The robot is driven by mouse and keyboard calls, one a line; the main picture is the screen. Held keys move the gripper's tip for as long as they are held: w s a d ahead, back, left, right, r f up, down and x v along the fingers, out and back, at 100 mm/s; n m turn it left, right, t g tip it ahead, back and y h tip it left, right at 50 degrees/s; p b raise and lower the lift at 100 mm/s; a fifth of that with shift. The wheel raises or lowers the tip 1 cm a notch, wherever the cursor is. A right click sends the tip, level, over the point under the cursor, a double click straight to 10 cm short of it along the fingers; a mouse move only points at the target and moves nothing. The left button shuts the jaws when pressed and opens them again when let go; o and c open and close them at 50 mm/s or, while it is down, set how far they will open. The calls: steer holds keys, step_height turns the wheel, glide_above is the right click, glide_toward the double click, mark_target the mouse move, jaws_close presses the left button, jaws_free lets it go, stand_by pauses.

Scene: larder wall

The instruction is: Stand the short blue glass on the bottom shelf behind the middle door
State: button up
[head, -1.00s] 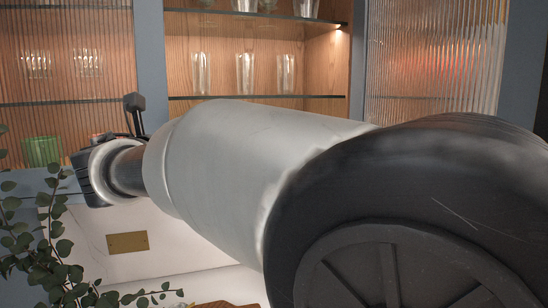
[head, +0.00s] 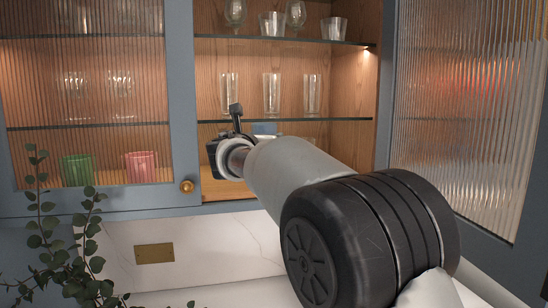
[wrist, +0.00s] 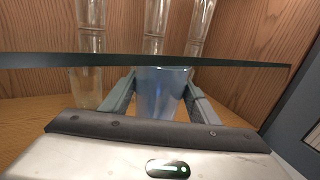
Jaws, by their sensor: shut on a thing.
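The short blue glass (wrist: 163,98) is between the two fingers of my gripper (wrist: 158,88) in the wrist view, which is shut on it. The glass looks upright. In the head view a bit of the blue glass (head: 265,128) shows above my arm, in the middle opening just below the middle shelf's edge. My gripper is at the bottom shelf (head: 222,188) of that opening; my arm hides most of it. My gripper's body hides the glass's base, so I cannot tell whether it touches the shelf.
The middle shelf (wrist: 60,59) crosses just above the fingers and carries tall clear glasses (head: 272,93). A clear glass (wrist: 88,87) stands left of the blue one. A fluted door (head: 465,110) stands open at right. The closed left door (head: 95,90) has a brass knob (head: 187,186).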

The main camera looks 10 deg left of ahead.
step_height(320, 180, down, 3)
steer(key=shift+r, duration=0.1)
step_height(320, 180, down, 3)
steer(key=shift+w+f+b, duration=0.1)
steer(key=shift+f+b, duration=0.1)
steer(key=shift+b, duration=0.1)
steer(key=shift+w+d+f, duration=0.1)
steer(key=shift+w+f, duration=0.05)
steer(key=shift+f, duration=0.2)
steer(key=shift+f, duration=0.1)
steer(key=o, duration=1.3)
steer(key=shift+o, duration=0.3)
